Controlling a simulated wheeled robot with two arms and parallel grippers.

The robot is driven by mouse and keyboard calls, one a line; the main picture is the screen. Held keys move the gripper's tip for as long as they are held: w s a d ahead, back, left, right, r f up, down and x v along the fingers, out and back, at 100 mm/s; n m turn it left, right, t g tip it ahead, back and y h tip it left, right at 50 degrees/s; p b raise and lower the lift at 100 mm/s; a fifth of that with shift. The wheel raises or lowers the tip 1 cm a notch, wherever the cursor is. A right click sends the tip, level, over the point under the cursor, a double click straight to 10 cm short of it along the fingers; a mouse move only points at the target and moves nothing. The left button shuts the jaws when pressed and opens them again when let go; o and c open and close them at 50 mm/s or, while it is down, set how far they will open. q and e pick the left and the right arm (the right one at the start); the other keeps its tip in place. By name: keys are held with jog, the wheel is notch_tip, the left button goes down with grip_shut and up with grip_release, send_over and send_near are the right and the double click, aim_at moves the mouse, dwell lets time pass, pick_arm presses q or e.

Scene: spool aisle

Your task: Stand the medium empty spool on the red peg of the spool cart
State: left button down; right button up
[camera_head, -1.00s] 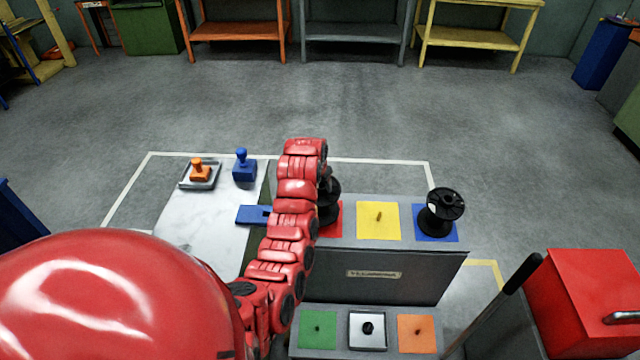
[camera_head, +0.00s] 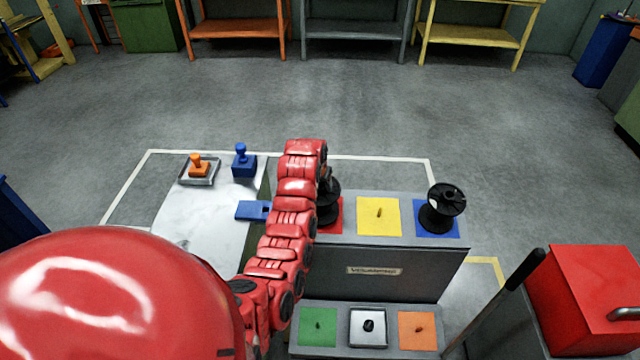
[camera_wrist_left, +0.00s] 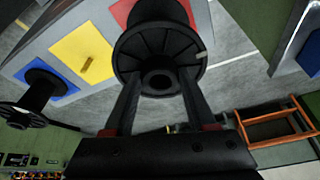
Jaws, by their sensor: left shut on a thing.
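A black empty spool (camera_head: 328,208) stands about upright at the red square (camera_head: 337,222) of the spool cart (camera_head: 400,275), partly hidden behind my left arm in the head view. My left gripper (camera_wrist_left: 160,82) is shut on this spool (camera_wrist_left: 158,52), with one finger at each side of its near flange in the wrist view. The red square (camera_wrist_left: 196,14) shows beyond the spool. The red peg is hidden, so I cannot tell whether the spool sits fully on it. My right gripper is not in view.
Another black spool (camera_head: 441,207) stands on the blue square (camera_head: 422,231). The yellow square (camera_head: 366,226) has a bare peg. The lower shelf has green (camera_head: 318,340), white (camera_head: 354,342) and orange (camera_head: 404,340) squares. A white-topped table (camera_head: 190,225) is left of the cart.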

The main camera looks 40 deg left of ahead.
pick_arm(q)
jog(key=shift+w+f+b, duration=0.15)
jog(key=shift+f+b, duration=0.45)
jog(key=shift+f, duration=0.45)
jog(key=shift+c, duration=0.6)
grip_release()
jog(key=shift+r, duration=0.55)
jog(key=b+v, duration=0.1)
jog(key=v, duration=0.5)
jog(key=shift+s+r+b, duration=0.15)
jog(key=shift+s+b, duration=0.1)
jog(key=shift+b, duration=0.1)
jog(key=p+v, duration=1)
